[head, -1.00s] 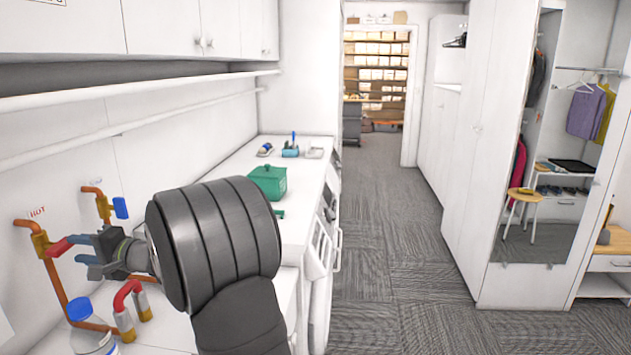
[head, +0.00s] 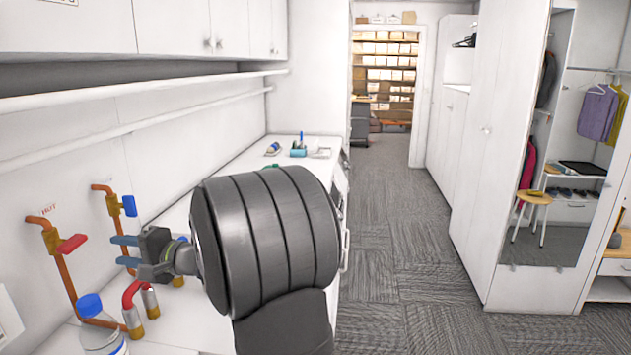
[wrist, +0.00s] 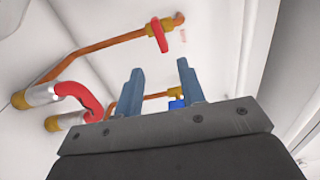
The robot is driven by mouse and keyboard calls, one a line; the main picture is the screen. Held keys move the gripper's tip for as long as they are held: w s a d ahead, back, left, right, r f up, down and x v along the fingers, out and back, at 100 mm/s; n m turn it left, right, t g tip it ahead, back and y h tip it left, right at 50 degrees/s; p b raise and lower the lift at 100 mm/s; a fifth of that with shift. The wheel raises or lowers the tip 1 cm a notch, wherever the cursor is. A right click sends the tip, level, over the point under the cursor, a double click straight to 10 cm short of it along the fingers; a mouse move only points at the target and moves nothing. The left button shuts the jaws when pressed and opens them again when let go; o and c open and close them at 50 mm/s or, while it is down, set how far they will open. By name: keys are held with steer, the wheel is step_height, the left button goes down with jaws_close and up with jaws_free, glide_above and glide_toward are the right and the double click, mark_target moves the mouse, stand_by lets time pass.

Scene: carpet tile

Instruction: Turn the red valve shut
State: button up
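The red valve handle (head: 72,243) sits on a brass body on the copper pipe marked HOT, at the left wall. It points out to the right, crosswise to the pipe. In the wrist view the handle (wrist: 159,36) is beyond my fingertips, also across its pipe. My gripper (head: 115,251) is right of the handle, its two blue-grey fingers apart, with a visible gap to the handle. In the wrist view my gripper (wrist: 160,69) is open, with nothing held between the fingers.
A blue valve handle (head: 129,206) on a second copper pipe is close behind my gripper. A red hose (head: 130,291) with metal ends and a capped clear bottle (head: 101,330) stand below. Blue-handled items (head: 299,148) lie on the far counter. The carpet aisle at right is clear.

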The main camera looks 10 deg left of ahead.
steer(key=a, duration=0.2)
steer(key=shift+a, duration=0.4)
stand_by(0.3)
glide_toward(78, 245)
steer(key=a, duration=1.1)
steer(key=shift+a, duration=0.1)
stand_by(0.3)
